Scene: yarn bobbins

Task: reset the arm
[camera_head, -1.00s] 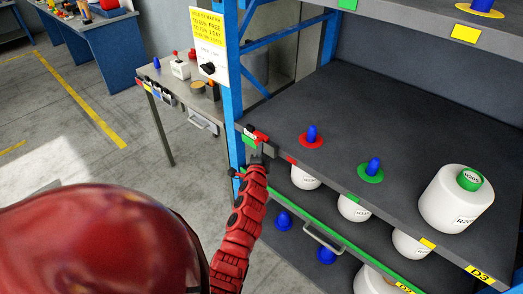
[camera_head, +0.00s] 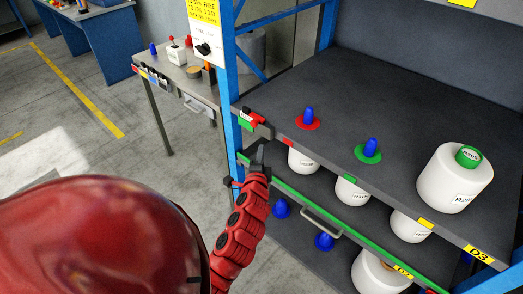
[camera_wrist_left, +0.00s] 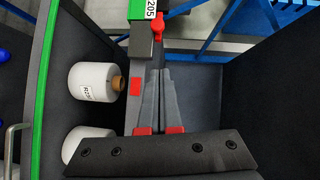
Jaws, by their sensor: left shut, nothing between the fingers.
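My left arm is red and reaches up from the bottom of the head view. My left gripper (camera_head: 260,152) is in front of the shelf's front left corner, below the red and green piece (camera_head: 250,119) on the upper shelf's edge. In the left wrist view its grey fingers (camera_wrist_left: 159,78) lie together with nothing between them. The red piece also shows in the left wrist view (camera_wrist_left: 158,24), just beyond the fingertips. My right gripper is in neither view.
The upper shelf (camera_head: 300,85) holds a red-based blue peg (camera_head: 308,117), a green-based blue peg (camera_head: 370,149) and a large white bobbin (camera_head: 452,185). White bobbins (camera_head: 352,190) stand on the lower shelf. A blue post (camera_head: 231,75) and a side table (camera_head: 185,90) stand left.

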